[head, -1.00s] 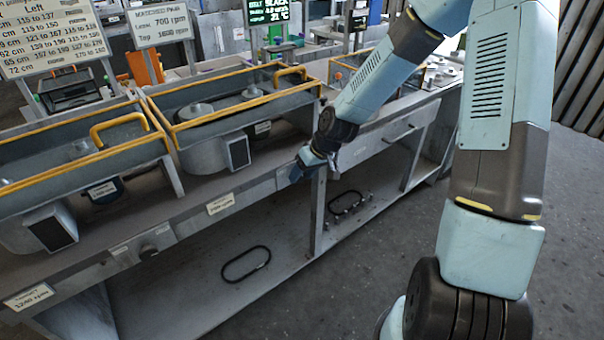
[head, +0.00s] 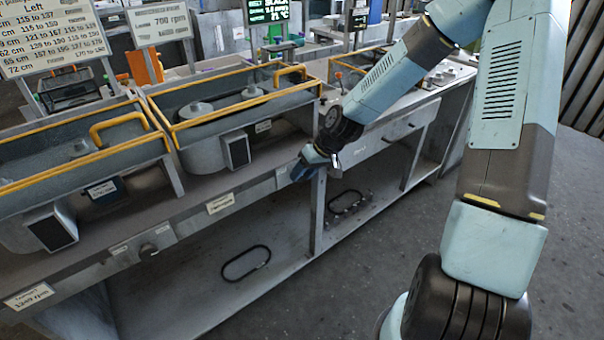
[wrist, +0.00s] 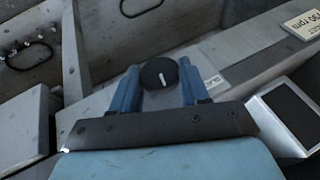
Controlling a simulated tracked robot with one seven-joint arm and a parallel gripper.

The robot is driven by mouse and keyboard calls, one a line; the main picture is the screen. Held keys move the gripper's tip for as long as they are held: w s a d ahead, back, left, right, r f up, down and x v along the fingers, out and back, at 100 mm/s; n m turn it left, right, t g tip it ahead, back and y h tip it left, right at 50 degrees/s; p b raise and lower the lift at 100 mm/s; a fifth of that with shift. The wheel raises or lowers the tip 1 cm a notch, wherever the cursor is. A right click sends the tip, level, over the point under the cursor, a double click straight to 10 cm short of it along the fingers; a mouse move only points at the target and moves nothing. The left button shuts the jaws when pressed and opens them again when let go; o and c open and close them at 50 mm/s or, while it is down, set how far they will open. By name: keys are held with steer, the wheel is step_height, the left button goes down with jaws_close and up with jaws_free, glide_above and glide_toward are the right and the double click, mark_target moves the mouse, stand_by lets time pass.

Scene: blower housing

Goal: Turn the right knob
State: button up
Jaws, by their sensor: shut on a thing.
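The right knob (wrist: 158,73) is round and black with a short white mark on its face. In the wrist view it sits between the two blue fingers of my gripper (wrist: 157,90), which is shut on it. The mark lies nearly along the fingers, slightly slanted. In the head view my gripper (head: 303,168) is at the bench's front rail, and it hides the right knob there. Another dark knob (head: 148,250) shows farther left on the same rail.
Above the rail stand grey housings with yellow-edged guards (head: 225,92). Black belt loops (head: 246,263) lie on the lower shelf. The floor (head: 400,215) in front is clear.

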steer(key=shift+w+d+f+m+g+y, duration=0.1)
steer(key=shift+m+g+y, duration=0.25)
steer(key=shift+y, duration=0.5)
steer(key=shift+w+d+f+m+g+y, duration=0.15)
steer(key=shift+g+y, duration=0.45)
steer(key=shift+y, duration=0.3)
steer(key=shift+d+m+g+y, duration=0.1)
steer(key=shift+m+g+y, duration=0.1)
steer(key=shift+g+y, duration=0.45)
steer(key=shift+w+d+f+m+g+y, duration=0.1)
steer(key=shift+f+m+g+y, duration=0.15)
steer(key=shift+y, duration=0.75)
steer(key=shift+d+f+m+g+y, duration=0.1)
steer(key=shift+m+g+y, duration=0.2)
steer(key=shift+y, duration=0.7)
steer(key=o, duration=1.1)
steer(key=shift+c, duration=0.2)
steer(key=shift+a, duration=0.1)
steer(key=v, duration=1.4)
steer(key=shift+f, duration=0.3)
